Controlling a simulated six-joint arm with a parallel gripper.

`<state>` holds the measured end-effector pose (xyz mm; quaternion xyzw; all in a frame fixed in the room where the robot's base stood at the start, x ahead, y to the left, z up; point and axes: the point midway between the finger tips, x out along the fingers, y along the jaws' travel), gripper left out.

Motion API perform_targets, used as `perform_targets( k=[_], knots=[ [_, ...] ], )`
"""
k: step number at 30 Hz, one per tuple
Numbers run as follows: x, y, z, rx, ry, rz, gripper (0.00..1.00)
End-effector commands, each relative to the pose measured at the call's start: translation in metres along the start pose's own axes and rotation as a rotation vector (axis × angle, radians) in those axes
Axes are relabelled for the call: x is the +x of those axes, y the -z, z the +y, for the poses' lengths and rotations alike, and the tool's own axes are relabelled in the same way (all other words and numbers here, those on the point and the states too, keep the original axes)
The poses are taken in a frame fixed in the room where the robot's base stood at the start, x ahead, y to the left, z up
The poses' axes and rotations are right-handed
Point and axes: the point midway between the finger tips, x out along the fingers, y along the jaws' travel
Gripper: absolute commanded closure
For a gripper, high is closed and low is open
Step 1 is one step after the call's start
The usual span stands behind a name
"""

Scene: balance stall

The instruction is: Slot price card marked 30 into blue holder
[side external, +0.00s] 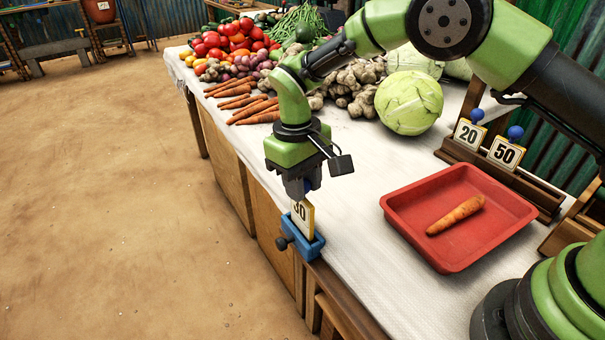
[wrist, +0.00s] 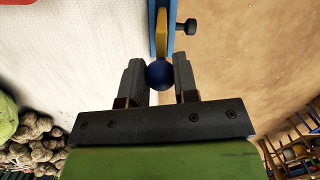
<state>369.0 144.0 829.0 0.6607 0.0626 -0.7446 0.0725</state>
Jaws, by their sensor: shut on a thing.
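The price card marked 30 (side external: 302,215) stands upright at the blue holder (side external: 300,243), its lower edge at or in the holder's slot; I cannot tell how deep it sits. The holder is clamped at the table's edge. My gripper (side external: 302,186) is directly above, shut on the blue ball knob on top of the card. In the wrist view the dark blue knob (wrist: 159,75) lies between the two fingertips (wrist: 159,80), with the card's yellow edge (wrist: 161,32) beyond it in line with the blue holder (wrist: 173,20).
A red tray (side external: 400,228) with a carrot (side external: 456,215) lies to the right. Cards marked 20 (side external: 468,134) and 50 (side external: 506,153) stand in a wooden rack behind it. Cabbage (side external: 409,102), carrots (side external: 240,100) and other vegetables fill the far table. White cloth around the holder's right is clear.

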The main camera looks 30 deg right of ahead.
Motion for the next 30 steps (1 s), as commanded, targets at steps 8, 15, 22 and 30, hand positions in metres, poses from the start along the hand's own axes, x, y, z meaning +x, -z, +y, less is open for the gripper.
perform_targets(
  k=[8, 15, 22, 30],
  knots=[
    [0.005, 0.0, 0.0, 0.0, -0.001, -0.001, 1.0],
    [0.004, 0.0, 0.0, 0.0, -0.001, 0.0, 1.0],
    [-0.025, -0.003, 0.0, 0.0, 0.0, 0.005, 1.0],
    [-0.012, -0.003, 0.0, 0.0, -0.002, -0.007, 1.0]
  ],
)
